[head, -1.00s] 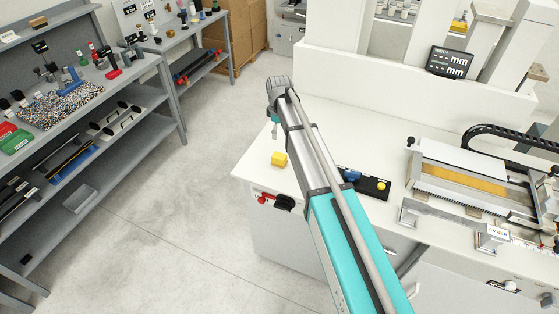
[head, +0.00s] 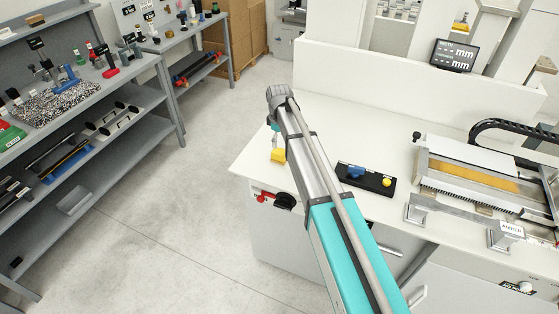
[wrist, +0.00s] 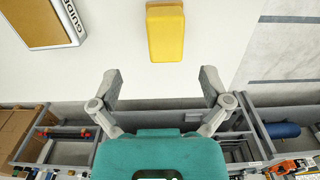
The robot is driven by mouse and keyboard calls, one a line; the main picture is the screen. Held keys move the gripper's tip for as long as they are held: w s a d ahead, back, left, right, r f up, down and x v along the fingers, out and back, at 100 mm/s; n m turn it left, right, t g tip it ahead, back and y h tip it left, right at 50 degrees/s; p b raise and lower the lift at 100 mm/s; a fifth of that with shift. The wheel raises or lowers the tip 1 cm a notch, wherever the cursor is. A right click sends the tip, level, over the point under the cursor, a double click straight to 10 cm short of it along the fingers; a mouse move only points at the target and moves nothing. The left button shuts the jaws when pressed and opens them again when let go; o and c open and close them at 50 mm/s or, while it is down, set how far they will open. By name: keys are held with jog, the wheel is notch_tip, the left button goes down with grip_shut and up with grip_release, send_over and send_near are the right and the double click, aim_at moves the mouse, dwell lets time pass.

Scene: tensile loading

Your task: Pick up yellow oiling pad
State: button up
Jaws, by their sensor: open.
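The yellow oiling pad (head: 278,155) is a small yellow block on the white bench top, near the bench's left corner in the head view. In the wrist view the pad (wrist: 165,32) lies at the top middle, ahead of the fingertips and roughly centred between them. My gripper (wrist: 160,85) is open and empty, with its two fingers spread apart in the wrist view. In the head view the gripper (head: 276,135) is mostly hidden behind my arm, close to the pad. I cannot tell its exact height above the bench.
A black control box (head: 365,180) with blue and yellow parts sits right of my arm. A slide machine (head: 470,172) stands further right. A board marked "GUIDE" (wrist: 45,22) shows in the wrist view. A red-and-black switch (head: 274,199) is on the bench front. Grey shelves (head: 120,110) stand left.

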aim_at(279, 151)
jog(key=shift+f+b, duration=0.45)
jog(key=shift+f, duration=0.25)
jog(key=shift+f, duration=0.1)
jog(key=f+b, duration=0.3)
jog(key=shift+s+d+f+b, duration=0.1)
jog(key=shift+s+f+b, duration=0.2)
jog(key=shift+s, duration=0.1)
jog(key=shift+f+b, duration=0.7)
jog(key=shift+b, duration=0.1)
grip_shut()
jog(key=shift+r, duration=0.1)
